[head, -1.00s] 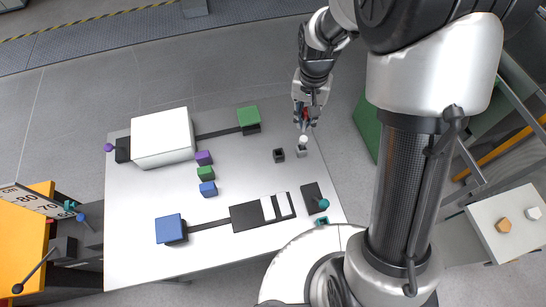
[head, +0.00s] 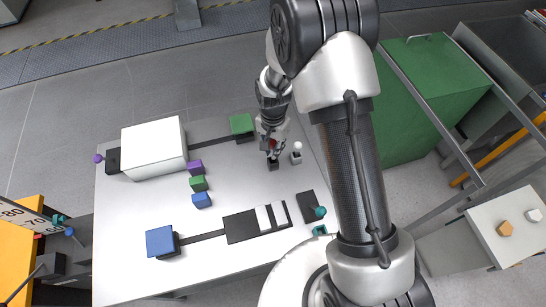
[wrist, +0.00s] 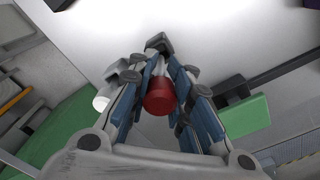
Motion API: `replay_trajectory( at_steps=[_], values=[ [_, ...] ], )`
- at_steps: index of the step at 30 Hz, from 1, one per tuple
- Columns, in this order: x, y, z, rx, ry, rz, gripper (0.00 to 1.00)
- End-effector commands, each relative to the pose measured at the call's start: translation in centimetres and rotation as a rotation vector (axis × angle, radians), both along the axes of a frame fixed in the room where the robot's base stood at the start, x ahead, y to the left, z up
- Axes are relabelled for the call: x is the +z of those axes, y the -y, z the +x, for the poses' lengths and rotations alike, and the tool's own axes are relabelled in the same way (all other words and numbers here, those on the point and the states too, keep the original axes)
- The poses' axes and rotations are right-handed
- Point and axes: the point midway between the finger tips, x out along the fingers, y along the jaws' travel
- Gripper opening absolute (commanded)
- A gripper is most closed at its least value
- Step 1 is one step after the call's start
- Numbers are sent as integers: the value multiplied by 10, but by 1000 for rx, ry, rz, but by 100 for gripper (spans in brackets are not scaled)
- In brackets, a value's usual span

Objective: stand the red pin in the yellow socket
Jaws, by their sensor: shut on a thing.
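My gripper (head: 272,152) is shut on the red pin (wrist: 160,97); a little of its red shows between the fingers in the head view (head: 273,146). In the wrist view the pin's round red end faces the camera, and a pale shaft runs from it toward a small dark socket (wrist: 159,42). In the head view this socket (head: 273,165) looks black and sits right below my fingertips. I cannot tell whether the pin's lower end is inside it or just above. No socket here looks clearly yellow.
A white-topped pin in a grey socket (head: 296,157) stands close to the right of my gripper; it also shows in the wrist view (wrist: 103,101).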

Motion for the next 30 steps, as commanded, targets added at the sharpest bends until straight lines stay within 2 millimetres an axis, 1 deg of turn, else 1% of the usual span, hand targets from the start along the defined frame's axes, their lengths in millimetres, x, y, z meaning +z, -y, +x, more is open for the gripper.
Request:
replay_trajectory(
  at_steps=[1, 5, 12, 14, 21, 25, 26, 30],
  values=[
    [-5, 0, 0, 0, 0, 0, 0],
    [-12, 0, 0, 0, 0, 0, 0],
    [-47, 0, 0, 0, -1, 0, 0],
    [-50, 0, 0, 0, 0, 0, 0],
    [-49, 0, 0, 1, 1, 0, 0],
    [-53, 0, 0, 1, 0, 0, 0],
    [-52, 0, 0, 1, 0, 0, 19],
    [-52, 0, 0, 1, 0, 0, 28]
  ],
)
